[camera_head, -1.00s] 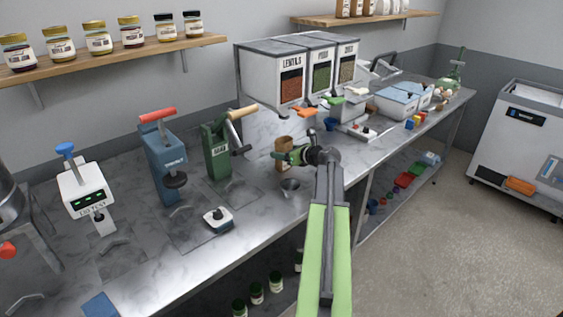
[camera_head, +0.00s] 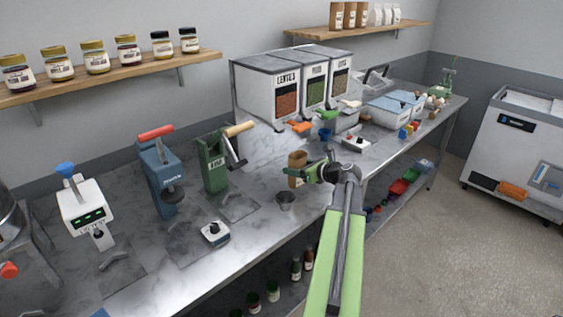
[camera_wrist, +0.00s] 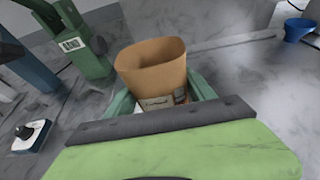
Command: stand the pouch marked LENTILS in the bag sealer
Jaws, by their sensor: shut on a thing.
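My gripper (camera_head: 304,173) is shut on a brown kraft pouch (camera_head: 296,159) and holds it upright above the bench. In the wrist view the pouch (camera_wrist: 150,65) stands between the green fingers with its top open; its white label is mostly hidden, so I cannot read LENTILS on it. The lentil bin of the dispenser (camera_head: 270,92) behind is marked LENTILS. A grey machine with a raised arm (camera_head: 376,78) stands past the dispenser, partly hidden; I cannot tell whether it is the bag sealer.
A green press (camera_head: 214,165), a blue press (camera_head: 158,180) and a white tester (camera_head: 86,208) stand further left.

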